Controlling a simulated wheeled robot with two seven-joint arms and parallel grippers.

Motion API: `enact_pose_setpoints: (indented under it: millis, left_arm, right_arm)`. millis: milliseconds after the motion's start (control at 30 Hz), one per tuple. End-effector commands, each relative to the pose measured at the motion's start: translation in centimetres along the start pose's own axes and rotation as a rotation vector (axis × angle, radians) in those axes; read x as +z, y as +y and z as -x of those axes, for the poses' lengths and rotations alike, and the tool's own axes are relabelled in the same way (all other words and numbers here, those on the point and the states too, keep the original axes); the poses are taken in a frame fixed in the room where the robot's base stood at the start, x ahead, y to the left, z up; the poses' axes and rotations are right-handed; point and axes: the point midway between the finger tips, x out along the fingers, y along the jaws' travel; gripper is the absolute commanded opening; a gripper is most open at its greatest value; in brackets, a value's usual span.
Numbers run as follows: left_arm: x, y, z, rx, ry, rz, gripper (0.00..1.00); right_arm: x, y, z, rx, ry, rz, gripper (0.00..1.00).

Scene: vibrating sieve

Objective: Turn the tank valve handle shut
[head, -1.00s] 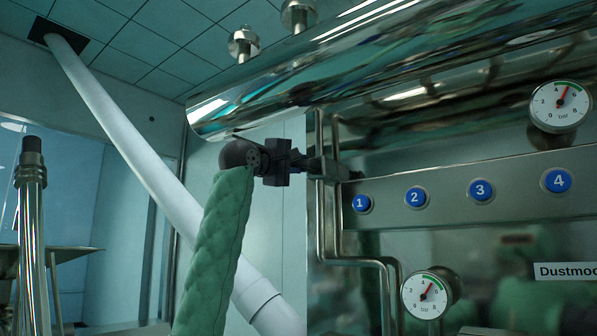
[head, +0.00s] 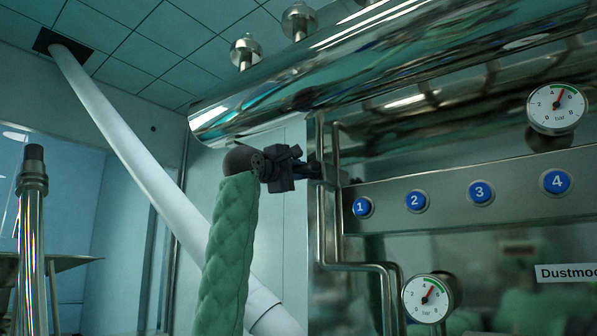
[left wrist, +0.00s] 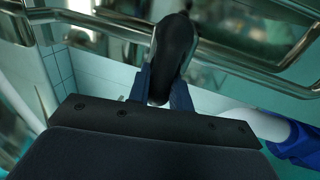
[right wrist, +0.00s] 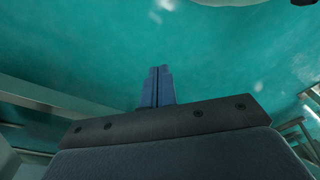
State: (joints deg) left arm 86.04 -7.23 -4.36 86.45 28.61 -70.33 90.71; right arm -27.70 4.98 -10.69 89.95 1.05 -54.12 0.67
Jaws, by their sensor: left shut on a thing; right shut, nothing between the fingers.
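The valve handle (left wrist: 173,50) is a rounded black lever in the left wrist view, in front of steel pipes. My left gripper (left wrist: 160,88) has one blue finger on each side of the handle and is shut on it. In the head view my left gripper (head: 312,170) is at the pipes on the left end of the button panel, and hides most of the handle there. My right gripper (right wrist: 157,86) shows only in the right wrist view, its blue fingers together with nothing between them, against a blurred teal background.
A steel panel (head: 395,228) carries numbered blue buttons, with an upper gauge (head: 557,108) and a lower gauge (head: 428,298). The large steel tank (head: 400,60) hangs above. Bent steel pipes (head: 328,240) run beside my left gripper. A white duct (head: 140,170) slants at the left.

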Motion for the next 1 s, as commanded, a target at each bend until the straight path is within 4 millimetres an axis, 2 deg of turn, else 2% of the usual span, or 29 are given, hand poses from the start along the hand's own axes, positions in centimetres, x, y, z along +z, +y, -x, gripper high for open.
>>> enact_pose_setpoints:
  millis: [33,100,533,1000]
  left_arm:
    - [0.0,-0.2,-0.1,-0.003,0.0,0.001,0.27]
    - [0.0,-0.2,-0.1,-0.002,0.0,0.001,0.4]
    - [0.0,-0.2,0.7,0.001,0.0,0.0,0.4]
    - [0.0,-0.3,5.8,0.0,0.0,0.0,0.4]
  right_arm:
    - [0.1,0.0,-0.1,0.0,-0.001,0.0,0.0]
    - [0.1,0.0,-0.1,0.0,-0.001,0.0,0.0]
    - [0.1,0.0,-0.2,0.0,-0.008,0.0,0.0]
    - [-3.6,-1.5,7.9,-0.021,-0.006,-0.006,0.0]
